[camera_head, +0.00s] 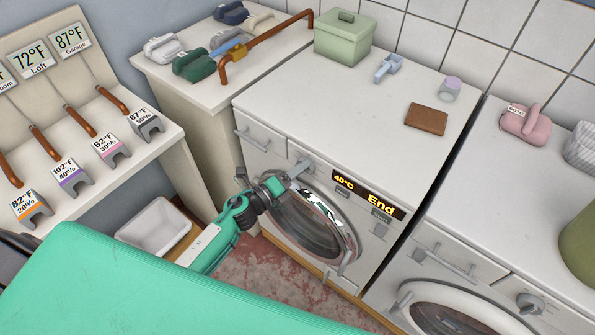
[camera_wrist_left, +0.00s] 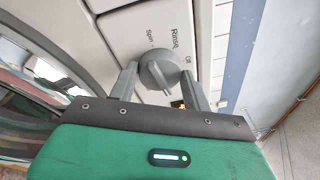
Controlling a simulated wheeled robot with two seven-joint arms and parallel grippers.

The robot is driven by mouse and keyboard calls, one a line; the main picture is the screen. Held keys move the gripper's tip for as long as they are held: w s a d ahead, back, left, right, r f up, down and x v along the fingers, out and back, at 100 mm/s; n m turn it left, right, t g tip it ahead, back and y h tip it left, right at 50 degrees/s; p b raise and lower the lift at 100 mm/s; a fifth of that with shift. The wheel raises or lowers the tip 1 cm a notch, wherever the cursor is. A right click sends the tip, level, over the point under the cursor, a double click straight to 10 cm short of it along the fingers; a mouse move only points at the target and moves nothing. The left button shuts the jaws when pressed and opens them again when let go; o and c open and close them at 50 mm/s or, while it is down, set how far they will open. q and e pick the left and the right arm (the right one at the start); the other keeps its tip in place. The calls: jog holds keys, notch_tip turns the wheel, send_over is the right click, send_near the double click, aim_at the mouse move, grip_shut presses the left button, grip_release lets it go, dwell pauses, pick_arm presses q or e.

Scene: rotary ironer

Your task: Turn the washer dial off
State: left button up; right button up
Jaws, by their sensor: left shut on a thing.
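The washer (camera_head: 310,110) is white, with a round glass door and a black display reading "40°C" and "End". Its grey dial (camera_wrist_left: 160,70) shows in the left wrist view, with the labels "Spin", "Rinse" and "Off" around it. Which label the dial points to is hard to tell. My left gripper (camera_wrist_left: 162,86) has one finger on each side of the dial and is shut on it. In the head view my left gripper (camera_head: 298,172) is at the washer's upper front, above the door, and the dial is mostly hidden there. My right gripper is not in view.
A second washer (camera_head: 465,245) with its own dial (camera_head: 530,303) stands at the right. A green box (camera_head: 343,38), a blue scoop (camera_head: 388,67) and a brown wallet-like block (camera_head: 426,119) lie on the washer top. A white bin (camera_head: 155,228) stands on the floor at left.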

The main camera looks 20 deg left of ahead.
pick_arm(q)
jog(key=n+t, duration=0.1)
jog(key=n, duration=0.5)
jog(key=n+t+y, duration=0.1)
jog(key=n, duration=0.4)
jog(key=n+y+b, duration=0.1)
jog(key=n, duration=0.5)
jog(key=shift+s+d+f+n+t, duration=0.15)
jog(key=shift+d+f+n+t, duration=0.15)
jog(key=shift+f+t, duration=0.1)
jog(key=shift+n, duration=0.3)
jog(key=o, duration=1)
jog(key=shift+c, duration=0.2)
